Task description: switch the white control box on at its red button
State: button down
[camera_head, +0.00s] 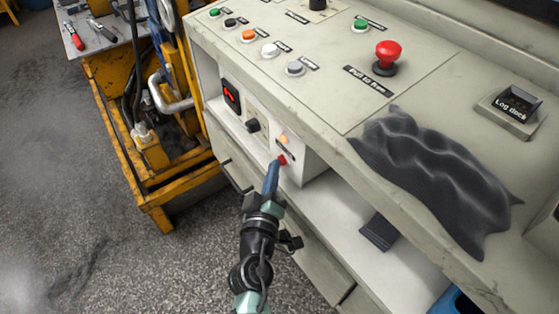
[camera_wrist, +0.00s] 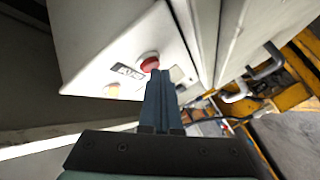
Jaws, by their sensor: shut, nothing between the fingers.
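The white control box (camera_head: 312,165) sits on the shelf under the console top in the head view. Its red button (camera_head: 282,159) is low on the front, with an orange lamp (camera_head: 283,139) above it. My gripper (camera_head: 275,166) is shut and empty, its blue-grey fingertips right at the red button. In the wrist view the box (camera_wrist: 100,40), red button (camera_wrist: 149,64) and lamp (camera_wrist: 112,90) show above the shut fingers (camera_wrist: 160,72). The tips overlap the button's edge in that view; I cannot tell whether they touch or press it.
The console top above holds a large red mushroom button (camera_head: 387,56), several small buttons and a dark cloth (camera_head: 432,170). A yellow frame (camera_head: 150,190) stands left; floor is clear in front.

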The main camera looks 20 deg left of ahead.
jog(key=shift+s+a, duration=0.1)
jog(key=shift+s+a+b, duration=0.75)
jog(key=shift+s+a, duration=0.2)
jog(key=shift+s, duration=0.25)
jog(key=shift+s+a+b, duration=0.75)
jog(key=shift+s+a, duration=0.15)
jog(key=shift+s, duration=0.25)
